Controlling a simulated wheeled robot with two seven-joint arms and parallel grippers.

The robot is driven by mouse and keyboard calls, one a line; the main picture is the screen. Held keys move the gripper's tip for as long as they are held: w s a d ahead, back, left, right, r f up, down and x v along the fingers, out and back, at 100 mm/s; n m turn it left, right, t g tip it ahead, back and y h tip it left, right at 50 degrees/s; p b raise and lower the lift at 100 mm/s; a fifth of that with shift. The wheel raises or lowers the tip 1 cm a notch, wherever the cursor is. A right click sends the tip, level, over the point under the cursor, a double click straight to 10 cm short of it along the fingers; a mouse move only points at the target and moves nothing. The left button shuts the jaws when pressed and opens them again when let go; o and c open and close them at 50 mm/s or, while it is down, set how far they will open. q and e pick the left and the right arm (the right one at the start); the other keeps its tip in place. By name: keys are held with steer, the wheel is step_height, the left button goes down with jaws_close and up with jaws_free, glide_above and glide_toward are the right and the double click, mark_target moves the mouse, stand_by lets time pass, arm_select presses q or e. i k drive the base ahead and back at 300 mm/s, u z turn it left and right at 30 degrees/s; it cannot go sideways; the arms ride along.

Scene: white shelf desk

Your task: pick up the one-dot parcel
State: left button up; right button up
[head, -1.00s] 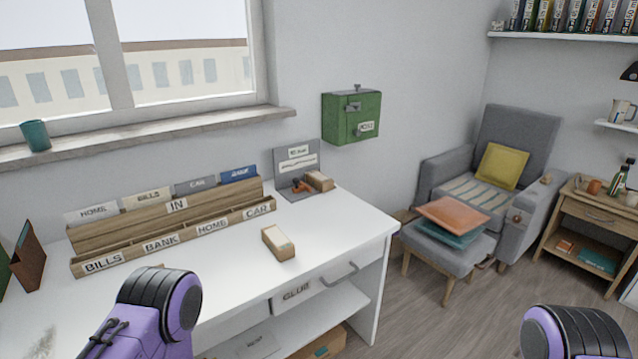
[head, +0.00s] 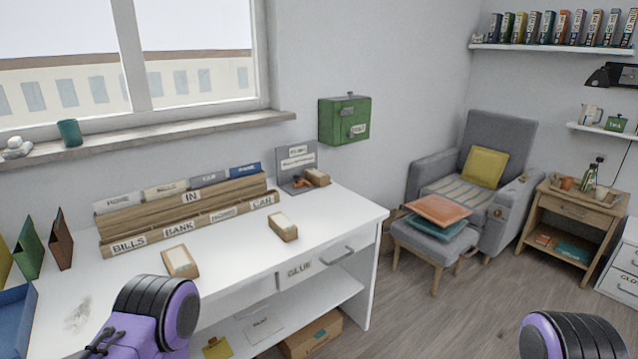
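Two small tan boxes with pale tops lie on the white desk (head: 232,248): one box (head: 283,227) near the middle right, another box (head: 180,262) further left, in front of the sorter. A third small tan box (head: 317,177) sits at the back right by a grey sign stand. I cannot make out dots on any of them, so I cannot tell which is the one-dot parcel. Purple and black parts of my arms show at the bottom left and bottom right. Neither gripper is in view.
A wooden sorter (head: 190,207) with labelled slots stands along the wall side. Upright coloured folders (head: 29,249) and a blue tray (head: 14,318) are at the left. A cardboard box (head: 312,335) is under the desk. An armchair (head: 480,170) and footstool (head: 433,243) stand right; floor is free between.

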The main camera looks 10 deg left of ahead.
mark_target(317, 177)
steer(key=z, duration=0.85)
steer(key=i, duration=0.65)
steer(key=u, duration=0.65)
